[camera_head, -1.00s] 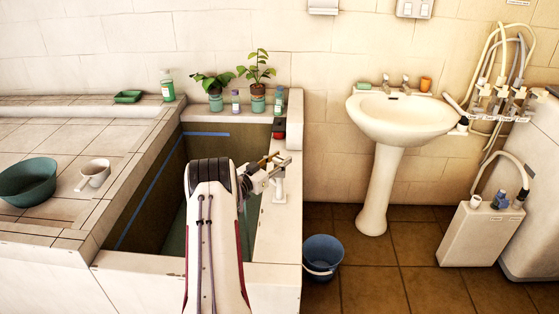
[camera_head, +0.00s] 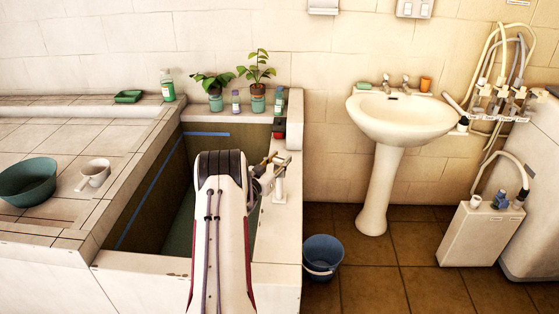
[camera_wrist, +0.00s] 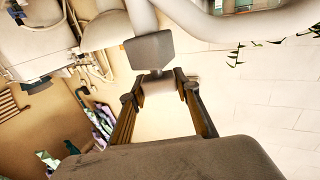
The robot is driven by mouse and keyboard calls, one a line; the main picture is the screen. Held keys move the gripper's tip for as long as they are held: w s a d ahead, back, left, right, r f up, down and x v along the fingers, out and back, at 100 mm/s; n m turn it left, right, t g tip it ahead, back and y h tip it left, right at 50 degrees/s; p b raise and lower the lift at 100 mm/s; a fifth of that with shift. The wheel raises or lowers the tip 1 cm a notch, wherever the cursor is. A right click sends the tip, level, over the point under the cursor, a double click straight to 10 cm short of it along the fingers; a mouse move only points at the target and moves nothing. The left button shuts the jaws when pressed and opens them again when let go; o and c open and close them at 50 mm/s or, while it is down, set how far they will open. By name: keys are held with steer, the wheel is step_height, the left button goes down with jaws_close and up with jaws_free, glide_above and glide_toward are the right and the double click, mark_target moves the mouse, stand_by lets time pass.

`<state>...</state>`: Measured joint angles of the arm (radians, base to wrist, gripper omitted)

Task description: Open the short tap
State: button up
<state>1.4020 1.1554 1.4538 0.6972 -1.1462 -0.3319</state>
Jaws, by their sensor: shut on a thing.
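The short tap (camera_head: 281,188) is a white post on the right ledge of the sunken tub, with a brass-coloured part by its top. My gripper (camera_head: 266,173) is at its upper left side, partly covered by my arm. In the wrist view my gripper (camera_wrist: 158,86) has its two brown fingers on either side of a short pale cylinder of the tap (camera_wrist: 157,88), shut on it. A grey block (camera_wrist: 149,50) adjoins the cylinder, and a thick white pipe shows beyond. The head view is too small to show the exact contact or the handle's angle.
Potted plants (camera_head: 257,88) and bottles stand on the ledge behind the tub. A small dark red and black object (camera_head: 279,128) is on the right ledge behind the tap. A white pedestal basin (camera_head: 402,118) and a blue bucket (camera_head: 322,256) stand to the right.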

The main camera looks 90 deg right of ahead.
steer(key=shift+s+n+t+h, duration=0.1)
steer(key=shift+n+t+h, duration=0.3)
steer(key=shift+n+t, duration=0.8)
steer(key=shift+n+t+h, duration=0.4)
steer(key=shift+n+t, duration=0.3)
steer(key=shift+t, duration=0.9)
steer(key=shift+n+t, duration=0.4)
steer(key=shift+t, duration=0.2)
steer(key=shift+n+t, duration=0.4)
steer(key=shift+t, duration=0.3)
steer(key=o, duration=1.1)
steer(key=shift+o, duration=0.2)
steer(key=shift+a, duration=0.15)
steer(key=a, duration=1.1)
steer(key=shift+a, duration=0.35)
